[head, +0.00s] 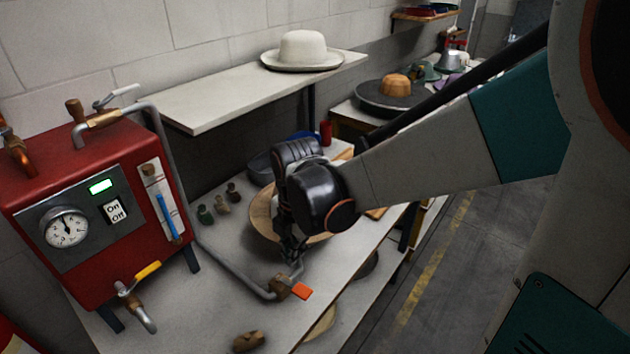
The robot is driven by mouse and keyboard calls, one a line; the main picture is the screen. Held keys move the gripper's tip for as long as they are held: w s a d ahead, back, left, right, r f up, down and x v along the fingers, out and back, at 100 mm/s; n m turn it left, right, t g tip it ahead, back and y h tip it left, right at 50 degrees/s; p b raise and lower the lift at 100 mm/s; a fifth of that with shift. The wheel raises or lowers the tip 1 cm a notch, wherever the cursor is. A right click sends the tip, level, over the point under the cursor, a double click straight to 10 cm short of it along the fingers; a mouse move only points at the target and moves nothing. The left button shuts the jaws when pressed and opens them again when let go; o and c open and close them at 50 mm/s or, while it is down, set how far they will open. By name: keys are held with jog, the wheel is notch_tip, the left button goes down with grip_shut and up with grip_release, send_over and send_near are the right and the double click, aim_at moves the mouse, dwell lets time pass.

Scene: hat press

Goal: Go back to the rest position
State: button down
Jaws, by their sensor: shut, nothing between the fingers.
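My gripper (293,246) hangs over the workbench at the end of my arm, pointing down. It is dark, shut and empty, in front of a round wooden disc (264,215) and just above a pipe fitting with an orange handle (301,291). I cannot tell whether it touches the pipe or disc. A white hat (302,50) rests upright on the white shelf (200,108), well away from the gripper. The red steam machine (95,200) stands on the left with its gauge, green-lit display and yellow-handled tap (147,271).
A grey pipe (225,268) runs from the machine across the workbench (230,320). Small dark fittings (220,206) stand behind it, and a brown piece (249,341) lies at the front. A second table (345,113) with a hat form stands behind. The floor at right is clear.

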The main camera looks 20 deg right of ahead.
jog(key=shift+s, duration=0.1)
jog(key=s+d+r+m+t+b, duration=0.2)
jog(key=s+r+m+t, duration=0.4)
jog(key=m, duration=1.7)
jog(key=s+r, duration=0.2)
jog(key=s, duration=0.1)
jog(key=shift+d+r, duration=0.2)
jog(key=shift+r, duration=0.1)
